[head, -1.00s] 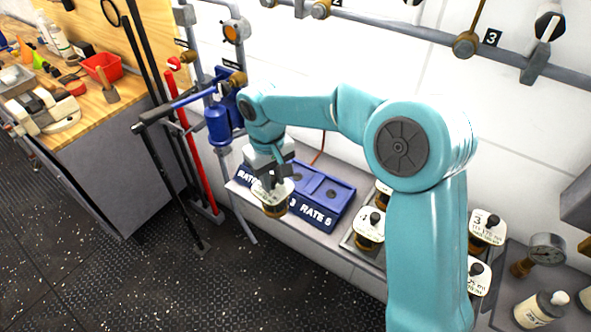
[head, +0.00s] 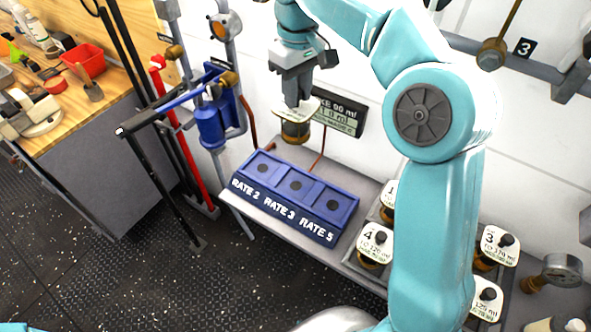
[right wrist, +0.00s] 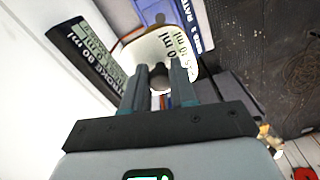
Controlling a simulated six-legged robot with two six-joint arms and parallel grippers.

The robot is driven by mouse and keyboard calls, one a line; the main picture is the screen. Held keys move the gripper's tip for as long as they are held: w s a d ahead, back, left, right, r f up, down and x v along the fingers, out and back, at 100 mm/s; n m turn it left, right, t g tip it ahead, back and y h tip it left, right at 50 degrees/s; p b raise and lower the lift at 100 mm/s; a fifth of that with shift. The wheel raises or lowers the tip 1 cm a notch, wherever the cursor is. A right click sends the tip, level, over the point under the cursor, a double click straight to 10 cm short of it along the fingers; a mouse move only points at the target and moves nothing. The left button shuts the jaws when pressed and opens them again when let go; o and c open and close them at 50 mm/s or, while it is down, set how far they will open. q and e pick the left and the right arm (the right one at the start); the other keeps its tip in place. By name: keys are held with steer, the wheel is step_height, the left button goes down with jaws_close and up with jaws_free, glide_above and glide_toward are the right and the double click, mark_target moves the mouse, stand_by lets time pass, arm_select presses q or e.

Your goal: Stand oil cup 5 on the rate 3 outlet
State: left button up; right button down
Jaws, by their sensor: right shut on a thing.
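My right gripper (head: 298,103) is shut on the knob of an oil cup (head: 295,131), with a white top plate and a dark amber body. It hangs upright in the air near the back of the blue rate block (head: 346,230). Its number cannot be read. In the right wrist view the cup's plate (right wrist: 152,48) shows beyond the fingers (right wrist: 160,85), with part of its lettering readable. The block is labelled RATE 2, RATE 3 and RATE 5. The rate 3 outlet (head: 296,185) is the middle, empty recess. My left gripper is out of view.
Oil cup 4 (head: 375,246), oil cup 3 (head: 494,246) and others stand right of the block, partly behind my arm. A dark sign (head: 340,115) is on the wall behind the held cup. A blue pump (head: 212,125) stands to the left.

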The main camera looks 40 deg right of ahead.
step_height(320, 180, down, 19)
steer(key=shift+s+a, duration=0.15)
steer(key=c, duration=0.9)
jaws_free()
steer(key=shift+f, duration=0.25)
steer(key=shift+r, duration=0.15)
